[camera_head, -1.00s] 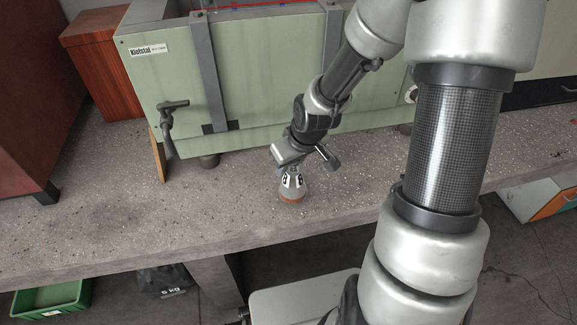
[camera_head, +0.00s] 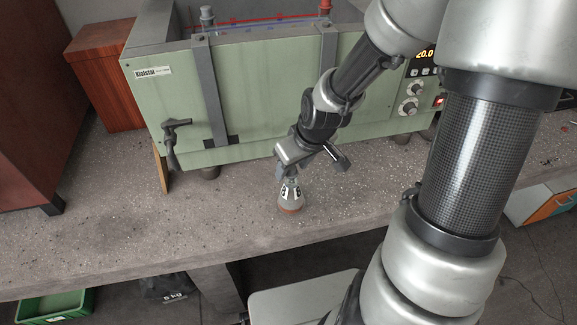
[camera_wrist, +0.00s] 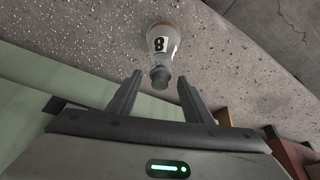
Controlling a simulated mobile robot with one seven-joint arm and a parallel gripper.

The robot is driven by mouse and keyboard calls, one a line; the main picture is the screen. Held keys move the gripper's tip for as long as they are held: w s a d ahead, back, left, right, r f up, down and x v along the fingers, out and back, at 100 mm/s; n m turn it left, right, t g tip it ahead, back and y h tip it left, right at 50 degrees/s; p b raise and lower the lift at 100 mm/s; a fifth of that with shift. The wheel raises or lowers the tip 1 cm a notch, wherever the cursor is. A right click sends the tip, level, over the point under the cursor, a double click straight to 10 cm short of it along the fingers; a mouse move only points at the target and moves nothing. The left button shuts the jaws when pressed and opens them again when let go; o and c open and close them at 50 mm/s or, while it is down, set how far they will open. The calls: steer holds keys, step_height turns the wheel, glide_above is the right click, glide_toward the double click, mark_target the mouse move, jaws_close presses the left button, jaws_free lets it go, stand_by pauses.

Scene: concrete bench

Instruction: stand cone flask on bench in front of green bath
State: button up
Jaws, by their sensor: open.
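The cone flask (camera_head: 290,199) stands upright on the concrete bench (camera_head: 110,220), in front of the green bath (camera_head: 255,105) and near the bench's front edge. It is pale with a white label and an orange-brown band at its base. In the wrist view the flask (camera_wrist: 161,40) shows a black "8" on its label and a dark grey top. My gripper (camera_wrist: 159,77) is open, its two fingers on either side of the flask's top with gaps showing. In the head view my gripper (camera_head: 291,174) is just above the flask, and its fingers are hard to make out.
A reddish-brown wooden box (camera_head: 108,75) stands left of the bath. The bath's drain tap (camera_head: 174,140) juts out at the front left. The bench left of the flask is clear. A green crate (camera_head: 55,306) lies on the floor.

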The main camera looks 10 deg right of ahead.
steer(key=p+v, duration=0.2)
steer(key=v, duration=0.2)
steer(key=shift+s+r, duration=0.1)
steer(key=shift+r, duration=0.1)
